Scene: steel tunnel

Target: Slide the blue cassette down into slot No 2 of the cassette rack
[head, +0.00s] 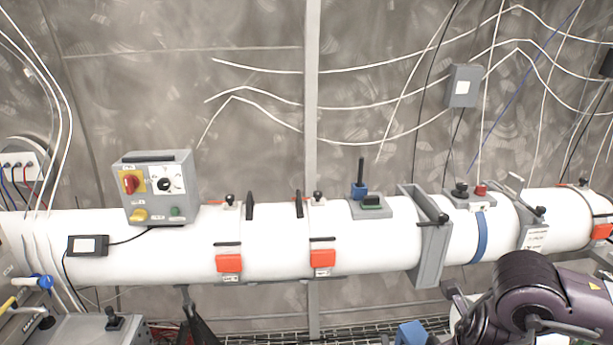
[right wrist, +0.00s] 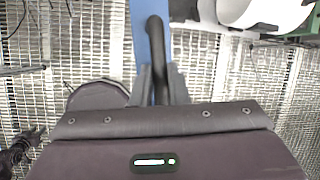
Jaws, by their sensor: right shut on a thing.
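The blue cassette (right wrist: 140,35) shows in the right wrist view as a blue strip with a black bar-shaped handle (right wrist: 157,50). My right gripper (right wrist: 156,88) is shut on this handle, its two grey fingers on either side. In the head view a blue block (head: 410,333) at the bottom edge, left of my dark right arm, looks like the same cassette; the fingers are not visible there. I cannot make out the cassette rack or slot No 2 in either view. My left gripper is not in view.
A white pipe (head: 380,240) with clamps and red tags crosses the head view. A grey control box (head: 158,187) stands on it at left, and a grey flange (head: 432,240) at right. Metal grating (right wrist: 105,40) lies below the cassette. A dark object (right wrist: 20,150) at lower left is unclear.

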